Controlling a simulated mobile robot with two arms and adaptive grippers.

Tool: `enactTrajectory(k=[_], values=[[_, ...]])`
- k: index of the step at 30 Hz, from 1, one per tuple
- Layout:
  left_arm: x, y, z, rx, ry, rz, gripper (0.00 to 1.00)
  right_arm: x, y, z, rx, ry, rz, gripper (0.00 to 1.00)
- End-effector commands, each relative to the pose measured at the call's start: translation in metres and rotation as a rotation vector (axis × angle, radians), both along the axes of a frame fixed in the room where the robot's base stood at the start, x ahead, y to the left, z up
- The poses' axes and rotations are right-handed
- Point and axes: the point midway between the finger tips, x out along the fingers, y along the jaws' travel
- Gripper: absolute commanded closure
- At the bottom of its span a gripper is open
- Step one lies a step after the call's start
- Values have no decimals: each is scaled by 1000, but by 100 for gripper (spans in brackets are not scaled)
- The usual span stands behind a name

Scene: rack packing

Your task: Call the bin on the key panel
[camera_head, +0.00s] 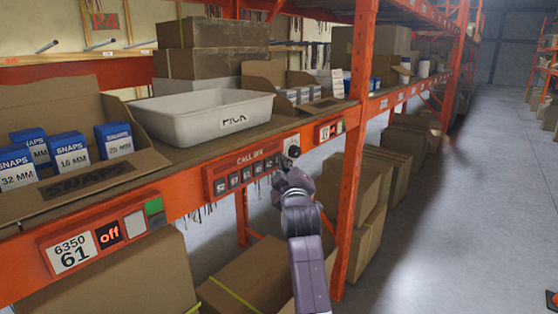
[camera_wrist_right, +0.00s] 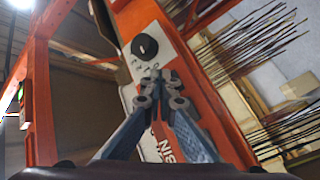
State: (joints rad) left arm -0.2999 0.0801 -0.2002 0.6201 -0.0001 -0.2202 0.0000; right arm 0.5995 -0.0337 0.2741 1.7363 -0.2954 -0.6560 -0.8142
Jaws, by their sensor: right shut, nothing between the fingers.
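The red key panel (camera_head: 218,189), marked "CALL BIN", is on the orange shelf beam and has a row of small dark numbered keys. A round black knob (camera_head: 293,152) is at its right end. My right gripper (camera_head: 281,164) is shut and empty in front of the panel's right part, hiding some of it. In the right wrist view the shut fingertips (camera_wrist_right: 160,78) point at a pale strip just below the black knob (camera_wrist_right: 145,46). I cannot tell whether they touch it. My left gripper is not in view.
A white bin (camera_head: 190,128) marked "PICK" stands on the shelf above the panel. Boxes of blue snaps packs (camera_head: 72,152) are at left. An orange upright (camera_head: 354,170) stands just right of my right arm. Cardboard boxes (camera_head: 250,275) fill the lower level. The aisle (camera_head: 450,230) is clear.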

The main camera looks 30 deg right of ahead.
Motion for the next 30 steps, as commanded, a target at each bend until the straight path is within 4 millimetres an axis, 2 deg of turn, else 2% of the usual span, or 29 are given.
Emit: enactTrajectory(k=[14, 24, 30], values=[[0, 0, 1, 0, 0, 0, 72, 1, 1, 1, 0, -1, 1, 100], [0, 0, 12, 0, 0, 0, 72, -14, -5, 1, -2, 1, 1, 100], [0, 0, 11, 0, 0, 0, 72, -14, -5, 0, -1, 0, 1, 100]])
